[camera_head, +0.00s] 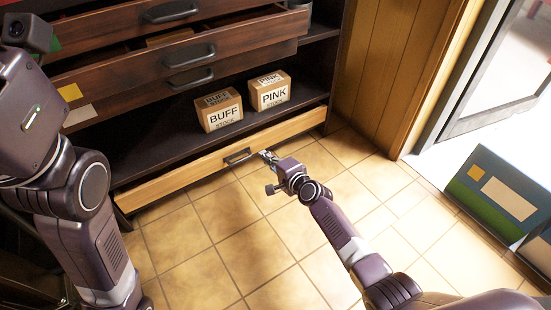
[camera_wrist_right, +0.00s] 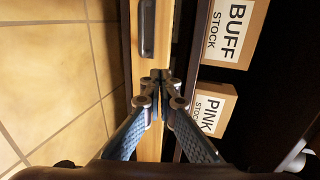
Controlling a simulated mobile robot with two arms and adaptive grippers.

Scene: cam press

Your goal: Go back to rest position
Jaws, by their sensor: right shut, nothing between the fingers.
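My right gripper (camera_head: 268,156) is shut and empty, near the front of the light wooden bottom drawer (camera_head: 180,183). In the right wrist view its fingertips (camera_wrist_right: 160,76) are together over the drawer's light wood front, just past the end of the dark handle (camera_wrist_right: 147,30). The handle (camera_head: 237,156) also shows in the head view, a little left of the fingertips. I cannot tell whether the fingertips touch the wood. My left arm (camera_head: 80,190) comes in along the left side. Its fingers are not clearly in view.
A BUFF STOCK box (camera_head: 219,110) and a PINK STOCK box (camera_head: 269,91) stand on the dark shelf above the drawer. Upper dark drawers (camera_head: 180,65) have handles and some stick out. A green and grey box (camera_head: 497,195) stands at right. The tiled floor (camera_head: 210,240) is clear.

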